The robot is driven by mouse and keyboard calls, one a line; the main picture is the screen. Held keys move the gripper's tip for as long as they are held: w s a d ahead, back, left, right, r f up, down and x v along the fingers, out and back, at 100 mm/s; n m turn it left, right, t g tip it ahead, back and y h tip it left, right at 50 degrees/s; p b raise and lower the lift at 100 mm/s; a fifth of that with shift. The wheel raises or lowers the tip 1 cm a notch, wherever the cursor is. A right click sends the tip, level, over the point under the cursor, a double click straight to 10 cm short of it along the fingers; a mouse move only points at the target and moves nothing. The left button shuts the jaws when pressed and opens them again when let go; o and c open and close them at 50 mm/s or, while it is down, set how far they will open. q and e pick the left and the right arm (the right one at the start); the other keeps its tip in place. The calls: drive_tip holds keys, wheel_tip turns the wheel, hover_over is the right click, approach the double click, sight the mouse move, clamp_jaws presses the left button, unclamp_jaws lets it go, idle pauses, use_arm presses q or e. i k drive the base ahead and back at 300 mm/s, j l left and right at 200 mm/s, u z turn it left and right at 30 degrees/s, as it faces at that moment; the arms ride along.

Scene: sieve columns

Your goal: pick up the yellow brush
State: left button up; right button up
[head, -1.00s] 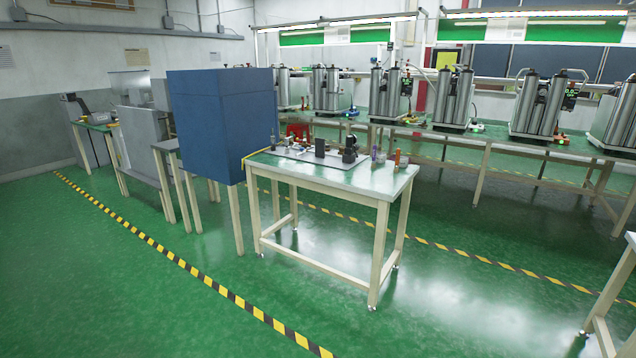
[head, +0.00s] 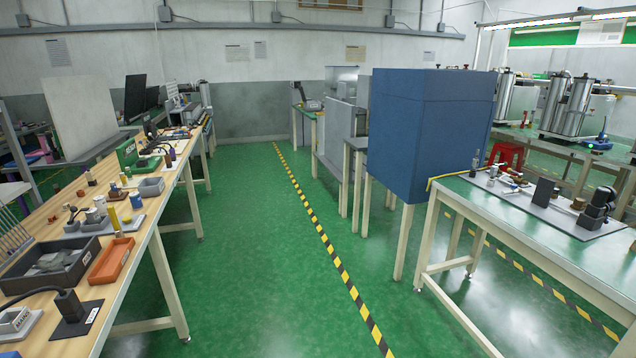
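I cannot make out a brush for certain at this distance. A slim upright yellow thing (head: 113,218) stands behind the orange tray on the wooden bench (head: 148,222) at the left. Neither of my grippers shows in the head view.
The bench also holds the orange tray (head: 124,248), a dark grey bin (head: 20,290) and several small parts. A green-topped table (head: 520,222) and a blue cabinet (head: 425,135) stand at the right. The green floor (head: 255,265) between is clear.

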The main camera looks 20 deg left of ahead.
sight(118, 231)
drive_tip(key=i+j+u, duration=0.15)
drive_tip(key=i+u, duration=0.25)
drive_tip(key=i+j+u, duration=0.1)
drive_tip(key=i+u, duration=0.2)
drive_tip(key=u, duration=0.15)
drive_tip(key=i+u, duration=0.4)
drive_tip(key=i+l+u, duration=0.2)
drive_tip(key=u, duration=0.2)
drive_tip(key=i+l, duration=0.05)
